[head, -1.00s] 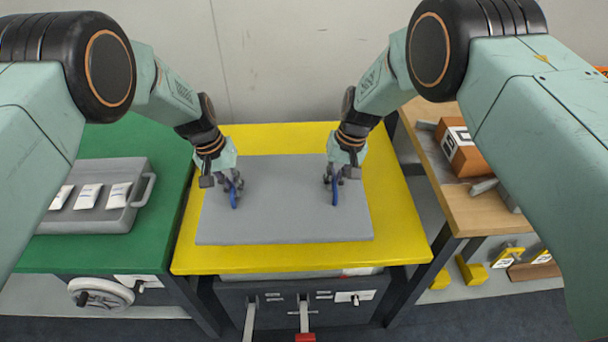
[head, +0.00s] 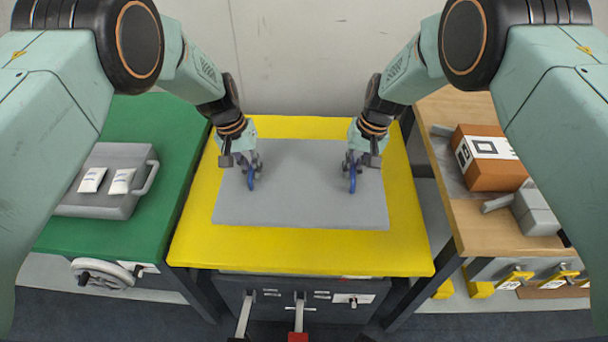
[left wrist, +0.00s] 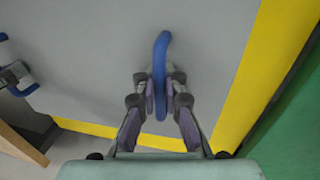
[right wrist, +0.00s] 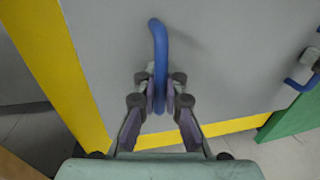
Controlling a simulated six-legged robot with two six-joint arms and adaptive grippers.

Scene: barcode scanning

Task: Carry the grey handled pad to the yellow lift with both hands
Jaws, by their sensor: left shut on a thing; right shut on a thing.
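The grey pad (head: 300,205) is a flat sheet over the top of the yellow lift (head: 300,255), with yellow showing all around it. I cannot tell whether it touches the lift top. It has two blue handles. My left gripper (head: 250,172) is shut on the left blue handle (left wrist: 162,60). My right gripper (head: 352,172) is shut on the right blue handle (right wrist: 159,45). Both grippers point down at the pad, one on each side. The pad's underside is hidden.
A green table (head: 80,232) with a grey case (head: 100,205) holding white packets stands at left. A wooden table (head: 480,235) with an orange-brown box (head: 490,172) and a grey device (head: 535,210) stands at right. A wall (head: 300,50) is behind the lift.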

